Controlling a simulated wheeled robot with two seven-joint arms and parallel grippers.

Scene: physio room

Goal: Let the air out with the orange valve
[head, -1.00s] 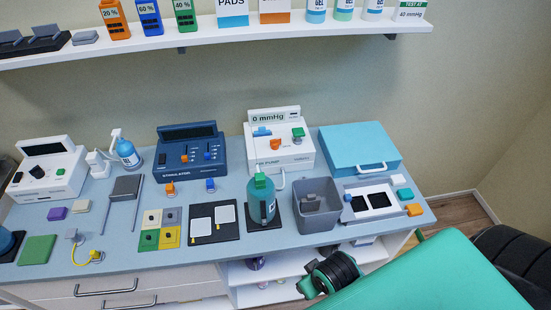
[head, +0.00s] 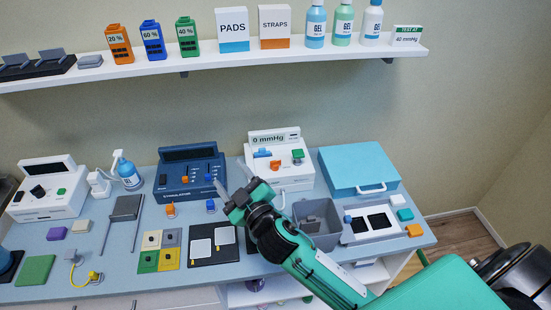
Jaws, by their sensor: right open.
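The white pump unit (head: 292,178) stands at the back of the bench, and its display (head: 268,139) reads 0 mmHg. The orange valve (head: 275,165) is on its front, between a blue part (head: 262,153) and a green part (head: 298,154). My right gripper (head: 222,190) is open and empty. It is in front of the blue stimulator unit (head: 180,182), left of the pump and apart from the valve. My left gripper is not in view.
A grey bin (head: 328,222) stands right of my arm, beside a white tray (head: 350,237) with black pads. A blue case (head: 358,169) is behind it. Black mats with white pads (head: 201,249) lie left. A shelf (head: 300,53) with boxes and bottles is above.

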